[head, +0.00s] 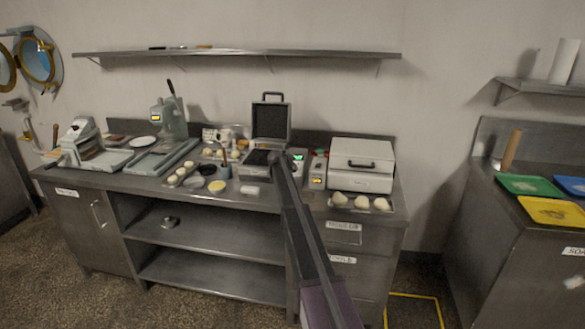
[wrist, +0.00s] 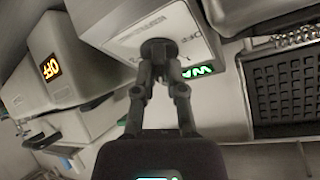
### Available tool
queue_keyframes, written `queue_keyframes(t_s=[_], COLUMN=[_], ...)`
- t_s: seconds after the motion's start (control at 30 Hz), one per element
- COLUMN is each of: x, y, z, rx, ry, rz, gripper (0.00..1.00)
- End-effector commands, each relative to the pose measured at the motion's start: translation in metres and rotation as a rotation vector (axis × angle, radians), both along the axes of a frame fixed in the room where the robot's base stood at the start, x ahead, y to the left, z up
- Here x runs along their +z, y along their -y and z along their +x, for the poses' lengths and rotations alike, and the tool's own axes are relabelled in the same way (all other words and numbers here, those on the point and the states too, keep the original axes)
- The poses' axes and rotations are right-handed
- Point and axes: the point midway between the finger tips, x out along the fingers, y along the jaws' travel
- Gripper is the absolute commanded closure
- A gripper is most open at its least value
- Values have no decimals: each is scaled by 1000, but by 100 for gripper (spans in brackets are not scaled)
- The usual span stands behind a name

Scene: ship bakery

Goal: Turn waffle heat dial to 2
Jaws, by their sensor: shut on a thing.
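The waffle iron stands open on the steel counter, its lid (head: 270,121) raised and its dark ridged plate (wrist: 287,88) at the right of the wrist view. Its pale dial panel (wrist: 135,38) carries printed marks, upside down, including OFF; the rest is hard to read. A green display (wrist: 197,70) is lit beside the panel and also shows in the head view (head: 299,157). My gripper (wrist: 158,66) is shut on the dark round heat dial (wrist: 158,47). The fingers hide part of the dial, and I cannot tell which mark it points to.
A white press-like machine (head: 362,156) with an orange display (head: 317,181) stands to the right. Dough balls (head: 361,202) lie before it. A shelf (head: 240,53) runs above.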

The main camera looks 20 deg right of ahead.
Motion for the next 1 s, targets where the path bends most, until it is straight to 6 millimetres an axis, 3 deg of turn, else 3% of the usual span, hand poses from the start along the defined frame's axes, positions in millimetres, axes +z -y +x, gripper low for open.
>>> queue_keyframes(t_s=[0.3,0.33,0.4,0.43,1.0], x=[1,0,0,0,0], y=[-1,-1,-1,-1,0], z=[2,2,2,2,0], rx=[4,4,3,3,19], ry=[4,4,3,3,-7], rz=[0,0,0,0,-11], gripper=[100,76,55,50,50])
